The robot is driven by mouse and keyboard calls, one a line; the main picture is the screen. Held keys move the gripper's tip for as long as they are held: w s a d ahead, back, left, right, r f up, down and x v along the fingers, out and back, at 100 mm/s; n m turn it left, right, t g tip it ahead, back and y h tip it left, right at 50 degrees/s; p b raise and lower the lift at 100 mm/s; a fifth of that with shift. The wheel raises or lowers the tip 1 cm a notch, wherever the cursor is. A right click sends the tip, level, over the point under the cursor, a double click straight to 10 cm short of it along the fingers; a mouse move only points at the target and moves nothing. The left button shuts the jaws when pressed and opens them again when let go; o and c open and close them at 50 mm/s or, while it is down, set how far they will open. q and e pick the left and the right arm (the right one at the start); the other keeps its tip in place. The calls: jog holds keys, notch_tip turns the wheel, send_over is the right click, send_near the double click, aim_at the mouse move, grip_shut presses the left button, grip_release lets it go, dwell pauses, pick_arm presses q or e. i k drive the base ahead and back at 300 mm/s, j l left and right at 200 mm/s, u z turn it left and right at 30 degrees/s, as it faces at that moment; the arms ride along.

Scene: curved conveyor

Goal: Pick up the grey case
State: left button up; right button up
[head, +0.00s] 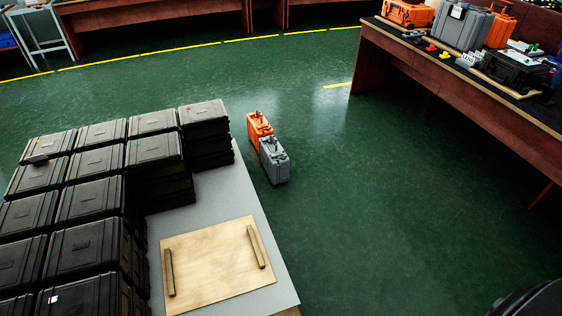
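A small grey case (274,161) with a dark handle on top stands upright on the green floor, just right of the grey-topped table. An orange case (259,128) stands right behind it, close against it or nearly so. A larger grey case (461,27) stands on the dark-topped workbench at the upper right, between orange cases. Neither of my grippers shows in the head view.
Stacked black cases (88,200) fill the left side of the grey-topped table (215,192). A wooden board (215,262) with two bars lies at its front. The workbench (430,75) at right holds cases and small parts. The green floor (390,190) between is clear.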

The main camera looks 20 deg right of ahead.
aim_at(273, 158)
jog(key=i+l, duration=0.1)
jog(key=l, duration=0.85)
jog(key=i+l+z, duration=0.1)
jog(key=l, duration=0.4)
jog(key=i+l, duration=0.15)
jog(key=l, duration=0.3)
jog(key=i+l+z, duration=0.1)
jog(key=l, duration=0.4)
